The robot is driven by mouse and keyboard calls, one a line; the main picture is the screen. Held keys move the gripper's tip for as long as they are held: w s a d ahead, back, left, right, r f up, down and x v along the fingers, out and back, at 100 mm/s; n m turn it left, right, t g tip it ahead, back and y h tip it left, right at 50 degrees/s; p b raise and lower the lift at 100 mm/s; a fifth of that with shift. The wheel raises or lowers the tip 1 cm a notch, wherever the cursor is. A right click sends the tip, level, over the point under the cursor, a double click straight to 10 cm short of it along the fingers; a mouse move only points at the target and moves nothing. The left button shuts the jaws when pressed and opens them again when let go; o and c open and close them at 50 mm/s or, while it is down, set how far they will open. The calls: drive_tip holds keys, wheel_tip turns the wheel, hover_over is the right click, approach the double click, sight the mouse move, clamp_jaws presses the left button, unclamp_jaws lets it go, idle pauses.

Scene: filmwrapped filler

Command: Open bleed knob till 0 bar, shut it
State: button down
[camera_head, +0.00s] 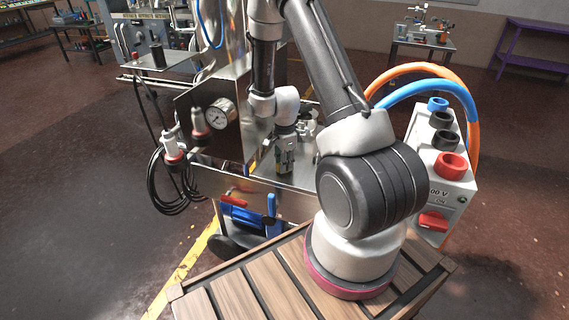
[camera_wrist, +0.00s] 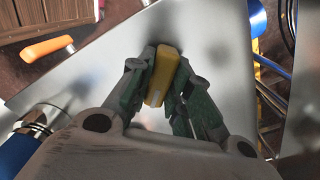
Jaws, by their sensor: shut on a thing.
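A yellow, elongated knob (camera_wrist: 162,75) with a pale mark at its near end sits between my fingers in the wrist view. I take it to be the bleed knob. My gripper (camera_wrist: 160,82) has its green-grey fingers shut on the knob's two sides, over a flat grey metal surface (camera_wrist: 95,75). In the head view my gripper (camera_head: 284,163) points down inside the metal machine frame, and the knob cannot be made out there. A round white pressure gauge (camera_head: 222,113) faces the camera left of my gripper. Its needle is too small to read surely.
A white box (camera_head: 463,192) with coloured sockets and a red switch stands at right, with orange and blue hoses (camera_head: 470,100). Black cables (camera_head: 172,190) hang at left. In the wrist view an orange handle (camera_wrist: 47,48) and a blue cylinder (camera_wrist: 14,152) lie left of my gripper.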

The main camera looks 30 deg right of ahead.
drive_tip(key=n, duration=0.8)
drive_tip(key=shift+n, duration=0.3)
drive_tip(key=n, duration=0.4)
drive_tip(key=shift+n, duration=0.3)
drive_tip(key=n, duration=0.4)
drive_tip(key=shift+n, duration=0.3)
drive_tip(key=c, duration=1.3)
unclamp_jaws()
